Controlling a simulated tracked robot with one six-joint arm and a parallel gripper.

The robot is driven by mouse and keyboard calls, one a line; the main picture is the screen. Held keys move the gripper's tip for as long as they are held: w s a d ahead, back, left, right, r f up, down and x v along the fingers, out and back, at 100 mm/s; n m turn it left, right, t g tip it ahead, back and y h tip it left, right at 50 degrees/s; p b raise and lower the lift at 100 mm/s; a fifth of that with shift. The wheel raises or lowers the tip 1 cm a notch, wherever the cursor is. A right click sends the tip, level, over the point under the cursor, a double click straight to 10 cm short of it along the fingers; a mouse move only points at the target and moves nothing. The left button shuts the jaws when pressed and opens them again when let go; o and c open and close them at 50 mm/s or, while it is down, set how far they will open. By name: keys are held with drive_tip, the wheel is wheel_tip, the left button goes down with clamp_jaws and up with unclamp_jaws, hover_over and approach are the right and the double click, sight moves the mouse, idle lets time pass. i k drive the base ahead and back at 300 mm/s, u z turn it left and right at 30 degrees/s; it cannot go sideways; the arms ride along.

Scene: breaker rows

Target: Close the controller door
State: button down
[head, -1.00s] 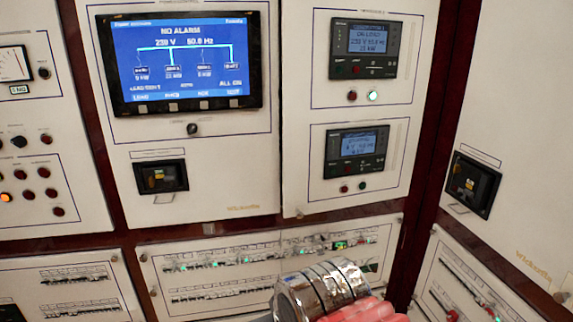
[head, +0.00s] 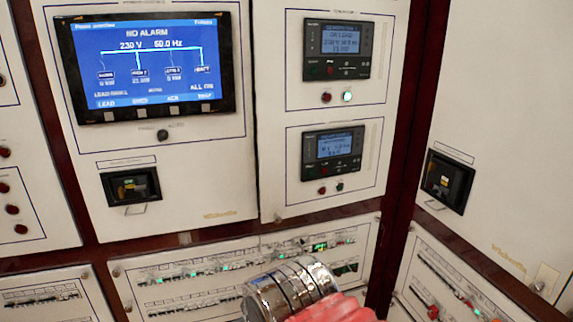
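A white cabinet door (head: 272,190) carries two dark controllers with small lit screens. The upper controller (head: 337,48) has a red and a lit green button below it. The lower controller (head: 333,148) has two small buttons below it. The door looks about flush with the dark red frame; I cannot tell whether it stands slightly ajar. At the bottom, a silver ribbed cylinder of my arm shows, with a pinkish-red ribbed part beside it that may be my gripper (head: 338,308). It appears below the door in the picture; its fingertips and any contact are not clear.
A white panel with a large blue screen (head: 145,60) is left of the door, with a black latch (head: 131,187). Another white panel with a black latch (head: 447,181) is at right. A breaker row panel (head: 190,290) lies below. Dark red frame strips separate them.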

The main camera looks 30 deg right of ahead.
sight(298, 131)
drive_tip(key=i, duration=0.9)
drive_tip(key=u, duration=0.05)
